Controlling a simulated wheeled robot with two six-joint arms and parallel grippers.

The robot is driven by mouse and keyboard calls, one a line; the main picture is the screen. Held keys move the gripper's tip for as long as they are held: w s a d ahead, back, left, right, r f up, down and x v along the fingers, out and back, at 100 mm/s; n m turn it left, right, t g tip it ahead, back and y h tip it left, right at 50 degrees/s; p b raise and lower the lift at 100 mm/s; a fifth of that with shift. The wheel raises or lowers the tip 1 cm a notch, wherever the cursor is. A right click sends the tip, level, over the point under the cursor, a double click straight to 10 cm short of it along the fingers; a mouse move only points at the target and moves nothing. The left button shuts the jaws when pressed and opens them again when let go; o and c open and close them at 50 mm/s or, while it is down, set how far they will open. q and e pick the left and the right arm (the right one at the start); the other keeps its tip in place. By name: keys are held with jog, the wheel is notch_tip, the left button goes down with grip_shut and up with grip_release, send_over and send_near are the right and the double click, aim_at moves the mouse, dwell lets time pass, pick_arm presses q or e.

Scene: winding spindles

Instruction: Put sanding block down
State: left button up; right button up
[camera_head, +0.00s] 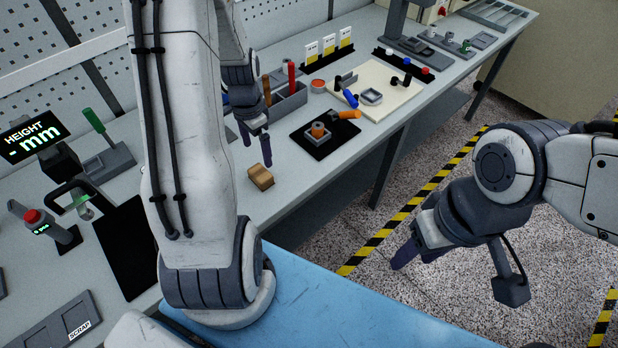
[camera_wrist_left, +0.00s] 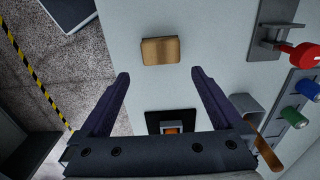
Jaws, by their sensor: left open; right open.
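The sanding block (camera_head: 260,177), a small tan-brown block, rests on the grey bench top near its front edge. In the left wrist view the block (camera_wrist_left: 160,50) lies just beyond my fingertips, with bare bench around it. My left gripper (camera_head: 256,148) is open and empty above the bench, close to the block. In the left wrist view its fingers (camera_wrist_left: 160,73) are spread wide with nothing between them. My right gripper (camera_head: 408,253) is out over the floor at the right, away from the bench, holding nothing that I can see.
A black mat (camera_head: 318,147) with an orange-topped part and an orange-handled tool lies right of the block. A grey tool holder (camera_head: 287,103) stands behind. A cream board (camera_head: 395,100) is further right. A black mat (camera_head: 125,255) and height display (camera_head: 32,137) are left.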

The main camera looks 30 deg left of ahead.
pick_arm(q)
jog(key=s+d+r+m, duration=0.1)
jog(key=d+r, duration=0.3)
jog(key=d, duration=0.5)
jog(key=s+d+r, duration=0.1)
jog(key=d+r, duration=0.3)
jog(key=d, duration=0.6)
jog(key=s+d+r, duration=0.2)
jog(key=s+d, duration=0.3)
jog(key=s, duration=0.2)
jog(key=s+d+r+m+h, duration=0.1)
jog(key=s+d+r, duration=0.1)
jog(key=s+d, duration=0.4)
jog(key=shift+s+r+m+b, duration=0.3)
jog(key=shift+s+b, duration=0.1)
jog(key=shift+s, duration=0.7)
jog(key=shift+d, duration=0.1)
